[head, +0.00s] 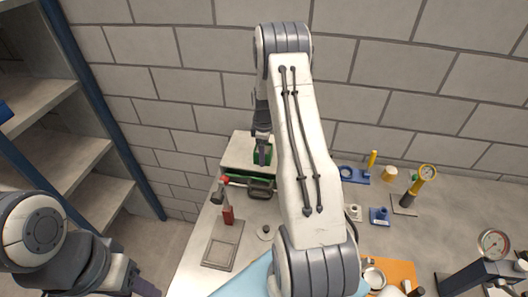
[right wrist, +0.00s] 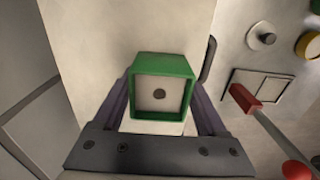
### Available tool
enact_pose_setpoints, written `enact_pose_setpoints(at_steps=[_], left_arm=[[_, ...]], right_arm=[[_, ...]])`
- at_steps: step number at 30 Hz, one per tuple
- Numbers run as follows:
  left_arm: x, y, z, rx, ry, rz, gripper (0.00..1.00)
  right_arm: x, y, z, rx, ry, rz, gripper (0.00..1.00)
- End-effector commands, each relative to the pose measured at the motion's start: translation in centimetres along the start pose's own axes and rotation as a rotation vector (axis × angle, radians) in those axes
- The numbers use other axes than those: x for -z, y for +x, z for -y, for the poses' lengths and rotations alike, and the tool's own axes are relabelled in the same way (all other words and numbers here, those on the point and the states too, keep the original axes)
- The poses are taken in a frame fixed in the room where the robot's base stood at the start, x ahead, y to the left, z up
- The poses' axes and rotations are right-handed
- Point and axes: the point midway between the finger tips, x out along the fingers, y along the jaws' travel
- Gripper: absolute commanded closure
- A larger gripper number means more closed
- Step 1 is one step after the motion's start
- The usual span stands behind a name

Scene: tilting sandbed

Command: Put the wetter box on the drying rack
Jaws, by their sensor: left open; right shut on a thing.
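My right gripper (head: 262,152) is shut on a small green box (right wrist: 163,70), with one finger on each side in the right wrist view. The box's near face shows a green rim around a pale inside with a dark round spot. In the head view the box (head: 259,158) is partly hidden by the gripper. It is over a pale flat slab (head: 236,153) near the back wall; I cannot tell whether it touches it. My left gripper (head: 140,283) is open at the lower left, partly cut off by the frame. I cannot identify the drying rack or a second box for certain.
A dark-handled green and black thing (head: 262,188) stands before the slab. A grey tray (head: 222,245) and red tool (head: 228,214) lie nearby. Shelves (head: 45,130) stand at left.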

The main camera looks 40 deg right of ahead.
Motion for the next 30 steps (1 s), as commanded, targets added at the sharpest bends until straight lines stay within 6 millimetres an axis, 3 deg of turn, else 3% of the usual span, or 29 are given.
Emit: enact_pose_setpoints(at_steps=[4, 5, 6, 7, 17, 19, 30], left_arm=[[0.0, 0.4, 0.0, 0.0, 0.0, 0.0, 0.5], [0.0, 0.4, 0.0, 0.0, 0.0, 0.0, 0.5], [0.0, 0.3, 0.0, 0.0, 0.0, 0.0, 0.5], [0.0, 0.3, 0.0, 0.0, 0.0, 0.0, 0.5], [0.0, -0.2, 0.0, 0.0, 0.0, 0.0, 0.5], [0.0, 0.7, 0.1, 0.0, 0.0, 0.0, 0.5], [-0.2, 4.1, 0.3, 0.0, -0.002, 0.0, 0.5]], right_arm=[[0.0, 0.4, 0.0, -0.001, 0.0, 0.0, 0.98], [0.0, 0.4, 0.0, 0.0, 0.0, 0.0, 0.21], [0.0, 0.3, 0.0, 0.0, 0.0, 0.0, 0.06], [0.0, 0.3, 0.0, 0.0, 0.0, 0.0, 0.0], [0.0, -0.3, 0.0, 0.0, 0.0, 0.0, 0.0], [0.0, -0.7, -0.1, -0.004, 0.0, -0.001, 0.0], [0.0, -8.2, -0.1, -0.006, 0.0, -0.002, 0.0]])
